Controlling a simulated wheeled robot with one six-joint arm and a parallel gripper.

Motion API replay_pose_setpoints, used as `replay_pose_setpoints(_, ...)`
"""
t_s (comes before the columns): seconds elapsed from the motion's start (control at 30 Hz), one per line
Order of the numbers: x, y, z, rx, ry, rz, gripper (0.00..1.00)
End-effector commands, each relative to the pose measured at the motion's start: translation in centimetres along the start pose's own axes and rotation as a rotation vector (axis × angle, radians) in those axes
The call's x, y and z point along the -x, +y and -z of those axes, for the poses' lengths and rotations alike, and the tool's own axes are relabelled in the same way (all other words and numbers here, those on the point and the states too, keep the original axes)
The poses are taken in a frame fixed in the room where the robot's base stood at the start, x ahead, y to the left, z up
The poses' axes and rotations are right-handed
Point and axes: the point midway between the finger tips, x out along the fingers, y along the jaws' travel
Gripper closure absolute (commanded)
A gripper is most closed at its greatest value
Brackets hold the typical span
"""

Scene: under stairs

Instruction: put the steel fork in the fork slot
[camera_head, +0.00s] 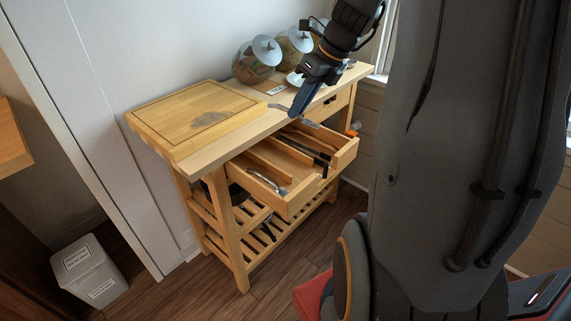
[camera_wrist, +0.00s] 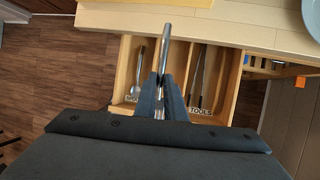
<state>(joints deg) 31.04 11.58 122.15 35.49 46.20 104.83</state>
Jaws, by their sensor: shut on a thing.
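My gripper (camera_head: 294,113) is shut on the steel fork (camera_head: 311,124) and holds it above the open wooden drawer (camera_head: 291,206). In the wrist view the fork (camera_wrist: 167,45) sticks out beyond the fingertips (camera_wrist: 163,82), toward the counter edge. The drawer has long compartments. The left one holds a spoon (camera_wrist: 138,72), with a partly hidden label starting "SPO". The right one holds dark utensils (camera_wrist: 198,78) and is labelled "TOOLS". The middle compartment (camera_wrist: 178,62) lies under the fork and my gripper; no label on it can be read.
The cart's wooden top (camera_head: 235,130) lies behind the drawer, with a cutting board (camera_head: 180,105) on it. Several glass jars (camera_head: 255,60) and a pale dish (camera_head: 295,79) stand toward the wall. Thin dividers (camera_wrist: 187,75) separate the compartments.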

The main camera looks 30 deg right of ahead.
Motion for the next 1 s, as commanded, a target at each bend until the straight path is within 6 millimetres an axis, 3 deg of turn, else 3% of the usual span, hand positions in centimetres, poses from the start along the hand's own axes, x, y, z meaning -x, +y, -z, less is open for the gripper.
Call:
replay_pose_setpoints(0.17,-2.1,-0.2,1.0,-0.031,-0.002,0.006,1.0)
replay_pose_setpoints(0.6,-11.3,-2.3,4.8,-0.025,-0.001,0.007,1.0)
replay_pose_setpoints(1.0,-15.1,-3.2,6.5,-0.027,-0.002,0.008,1.0)
